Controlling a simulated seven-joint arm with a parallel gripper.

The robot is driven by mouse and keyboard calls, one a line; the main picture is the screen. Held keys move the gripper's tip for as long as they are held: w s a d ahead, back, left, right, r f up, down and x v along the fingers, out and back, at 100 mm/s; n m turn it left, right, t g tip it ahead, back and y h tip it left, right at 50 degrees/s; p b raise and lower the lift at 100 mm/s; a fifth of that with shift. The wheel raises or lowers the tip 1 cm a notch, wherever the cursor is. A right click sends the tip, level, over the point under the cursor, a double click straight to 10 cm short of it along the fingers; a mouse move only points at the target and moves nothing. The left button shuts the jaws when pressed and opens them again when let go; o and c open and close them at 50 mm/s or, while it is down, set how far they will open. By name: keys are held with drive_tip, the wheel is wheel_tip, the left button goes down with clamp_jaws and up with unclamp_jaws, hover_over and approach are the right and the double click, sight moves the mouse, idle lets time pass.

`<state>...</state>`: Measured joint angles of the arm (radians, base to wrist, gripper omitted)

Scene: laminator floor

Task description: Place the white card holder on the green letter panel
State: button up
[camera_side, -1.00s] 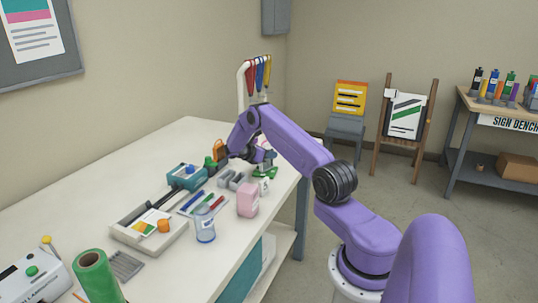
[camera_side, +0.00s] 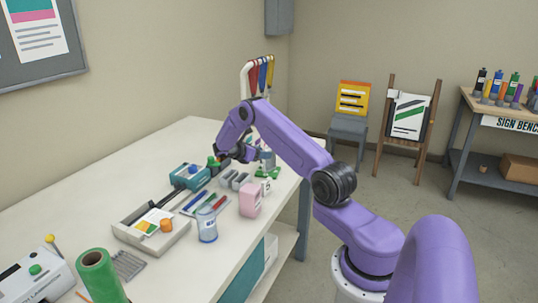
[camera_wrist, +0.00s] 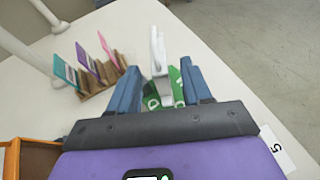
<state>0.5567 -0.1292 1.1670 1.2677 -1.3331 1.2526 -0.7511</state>
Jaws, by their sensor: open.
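The white card holder (camera_wrist: 158,50) appears in the wrist view as an upright narrow white piece just beyond my fingertips. Its base meets or overlaps the green letter panel (camera_wrist: 178,88); I cannot tell whether it rests on it. The panel lies on the table, green with white letters, partly hidden by the holder and my fingers. It also shows in the side view (camera_side: 274,173). My gripper (camera_wrist: 160,75) is open, its blue fingers apart on either side of the panel, with nothing clasped. In the side view my gripper (camera_side: 238,155) is small and partly hidden.
A wooden rack (camera_wrist: 97,75) with several coloured cards stands left of the fingers. An orange box (camera_wrist: 35,158) is at lower left. The table's right edge is close.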

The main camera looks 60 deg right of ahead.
drive_tip(key=w+a+r+t+y, duration=0.15)
drive_tip(key=a+r, duration=0.25)
drive_tip(key=a, duration=0.7)
drive_tip(key=w+a+r+t+y, duration=0.1)
drive_tip(key=w+a+r+t, duration=0.15)
drive_tip(key=a, duration=0.75)
drive_tip(key=s+a+r+y, duration=0.1)
drive_tip(key=s+a, duration=0.1)
drive_tip(key=a, duration=0.3)
drive_tip(key=s+a+r+t+y, duration=0.1)
drive_tip(key=s+a+r, duration=0.1)
drive_tip(key=a, duration=0.4)
drive_tip(key=s+a+r+y, duration=0.1)
drive_tip(key=s+a, duration=0.2)
drive_tip(key=a, duration=0.2)
drive_tip(key=shift+a+r+t, duration=0.15)
drive_tip(key=shift+t, duration=0.25)
drive_tip(key=s+a+y, duration=0.3)
drive_tip(key=s+a, duration=0.2)
drive_tip(key=s, duration=0.9)
drive_tip(key=s+a+r+y, duration=0.1)
drive_tip(key=s+a+y, duration=0.3)
drive_tip(key=s, duration=1)
drive_tip(key=a, duration=0.2)
drive_tip(key=shift+a+r+m+g, duration=0.3)
drive_tip(key=shift+m, duration=0.1)
